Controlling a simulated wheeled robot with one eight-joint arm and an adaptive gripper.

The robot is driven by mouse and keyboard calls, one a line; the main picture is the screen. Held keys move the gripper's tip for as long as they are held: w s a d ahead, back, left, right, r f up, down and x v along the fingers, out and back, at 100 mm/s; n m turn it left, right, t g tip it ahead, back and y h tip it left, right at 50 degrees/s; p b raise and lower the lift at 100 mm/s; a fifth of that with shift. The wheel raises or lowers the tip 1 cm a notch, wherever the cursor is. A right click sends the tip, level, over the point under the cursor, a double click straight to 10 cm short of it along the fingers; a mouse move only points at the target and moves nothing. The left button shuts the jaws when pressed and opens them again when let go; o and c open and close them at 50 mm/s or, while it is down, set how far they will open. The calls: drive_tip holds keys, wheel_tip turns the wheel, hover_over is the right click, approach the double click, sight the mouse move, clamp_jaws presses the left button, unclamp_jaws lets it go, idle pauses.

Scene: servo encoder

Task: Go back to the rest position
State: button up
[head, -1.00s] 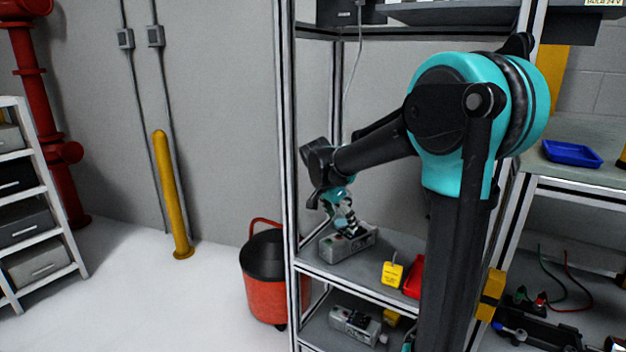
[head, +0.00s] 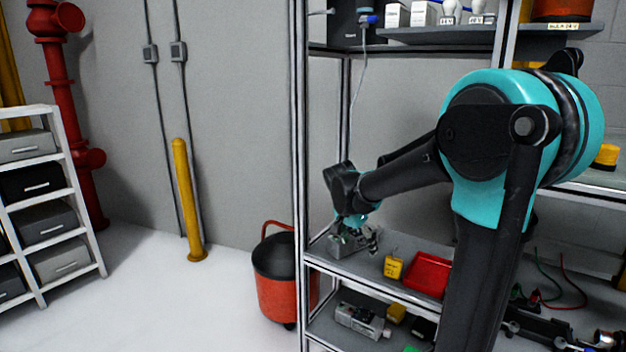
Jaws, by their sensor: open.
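My teal and black arm reaches leftward to the shelf rack (head: 303,150). My gripper (head: 358,240) is small and partly blurred in the head view, hanging at the middle shelf (head: 385,283) with its fingers apart. A grey device with dark and green parts (head: 343,249) sits on that shelf, just below and left of the gripper. I cannot tell whether the fingers touch it. My wrist hides part of the area above it.
A similar grey device (head: 360,320) is on the lower shelf. The rack's posts stand close to my arm.

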drive_tip(key=s+d+f+n+y, duration=0.1)
drive_tip(key=s+d+f+n, duration=0.1)
drive_tip(key=s, duration=0.4)
drive_tip(key=s+d+f+n+t+y, duration=0.1)
drive_tip(key=s+f+n, duration=0.3)
drive_tip(key=s, duration=0.3)
drive_tip(key=s+d+f+n+y, duration=0.1)
drive_tip(key=s+d+f+n, duration=0.1)
drive_tip(key=s+f, duration=0.3)
drive_tip(key=shift+s+d+f+n+t, duration=0.35)
drive_tip(key=shift+s+n, duration=0.15)
drive_tip(key=shift+s, duration=0.7)
